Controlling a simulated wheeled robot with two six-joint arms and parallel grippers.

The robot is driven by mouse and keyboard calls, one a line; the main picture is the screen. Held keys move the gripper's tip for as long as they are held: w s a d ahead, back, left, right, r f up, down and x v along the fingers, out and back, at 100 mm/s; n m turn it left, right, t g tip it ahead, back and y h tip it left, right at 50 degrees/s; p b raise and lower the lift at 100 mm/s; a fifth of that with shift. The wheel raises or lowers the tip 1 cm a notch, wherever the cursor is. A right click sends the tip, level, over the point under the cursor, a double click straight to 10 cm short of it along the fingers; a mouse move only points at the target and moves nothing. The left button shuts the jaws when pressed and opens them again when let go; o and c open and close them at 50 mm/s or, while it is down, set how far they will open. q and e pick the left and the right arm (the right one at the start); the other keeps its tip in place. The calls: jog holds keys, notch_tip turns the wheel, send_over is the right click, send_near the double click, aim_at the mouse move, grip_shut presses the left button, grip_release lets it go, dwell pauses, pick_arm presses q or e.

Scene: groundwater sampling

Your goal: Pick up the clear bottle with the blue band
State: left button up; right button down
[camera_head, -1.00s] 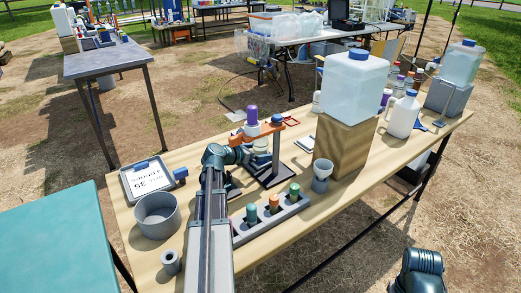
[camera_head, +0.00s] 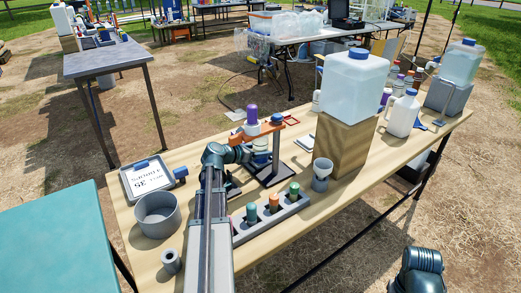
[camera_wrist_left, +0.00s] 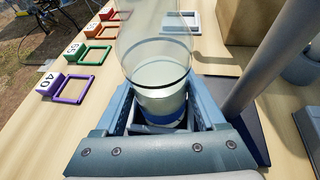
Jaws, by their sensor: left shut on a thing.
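The clear bottle with the blue band (camera_wrist_left: 163,80) stands between the fingers of my left gripper (camera_wrist_left: 165,118) in the left wrist view. The fingers are shut on its lower part, near the blue band. Its top runs out of that view. In the head view the bottle (camera_head: 261,144) is small and partly hidden beside the orange-armed stand, with my left gripper (camera_head: 247,156) at it. I cannot tell whether its base touches the stand. My right gripper is not in view.
A grey rack (camera_head: 240,236) with several capped vials lies to the right of my left arm. A grey bowl (camera_head: 157,231) stands to its left. A large water container (camera_head: 352,88) sits on a wooden block (camera_head: 343,150). Coloured square frames (camera_wrist_left: 76,89) line the table.

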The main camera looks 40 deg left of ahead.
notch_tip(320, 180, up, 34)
jog(key=p, duration=3.3)
jog(key=shift+p, duration=0.4)
